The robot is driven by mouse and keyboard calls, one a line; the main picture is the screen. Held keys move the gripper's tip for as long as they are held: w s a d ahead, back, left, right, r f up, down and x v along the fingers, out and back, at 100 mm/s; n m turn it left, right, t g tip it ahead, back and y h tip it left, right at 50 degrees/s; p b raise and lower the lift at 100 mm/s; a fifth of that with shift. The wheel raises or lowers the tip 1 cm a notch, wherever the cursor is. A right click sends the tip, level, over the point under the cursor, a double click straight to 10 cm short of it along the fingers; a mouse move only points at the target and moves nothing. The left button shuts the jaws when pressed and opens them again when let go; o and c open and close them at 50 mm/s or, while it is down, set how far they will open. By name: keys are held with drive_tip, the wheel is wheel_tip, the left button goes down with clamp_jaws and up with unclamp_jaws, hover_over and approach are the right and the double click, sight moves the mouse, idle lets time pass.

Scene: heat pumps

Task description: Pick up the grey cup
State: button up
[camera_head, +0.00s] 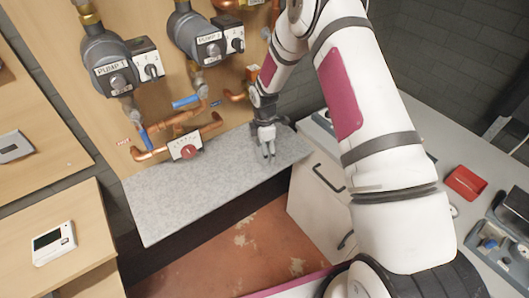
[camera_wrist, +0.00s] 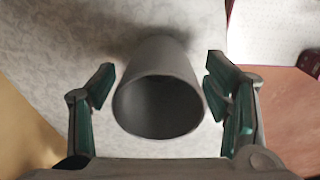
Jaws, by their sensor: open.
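The grey cup (camera_wrist: 158,92) shows in the wrist view, its dark open mouth facing the camera. It stands on the pale speckled shelf (camera_head: 190,205). My gripper (camera_wrist: 158,88) is open, with one finger on each side of the cup. A gap shows between the cup and each finger, wider on the left at the rim. In the head view my gripper (camera_head: 268,152) is over the right part of the shelf. I cannot make out the cup clearly there.
Pump units (camera_head: 110,65) and copper pipes with a red-knobbed valve (camera_head: 186,150) are on the wooden panel behind the shelf. A white cabinet (camera_head: 318,190) stands right of the shelf. The shelf's left part is clear.

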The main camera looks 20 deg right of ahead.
drive_tip(key=c, duration=1.2)
drive_tip(key=shift+c, duration=0.2)
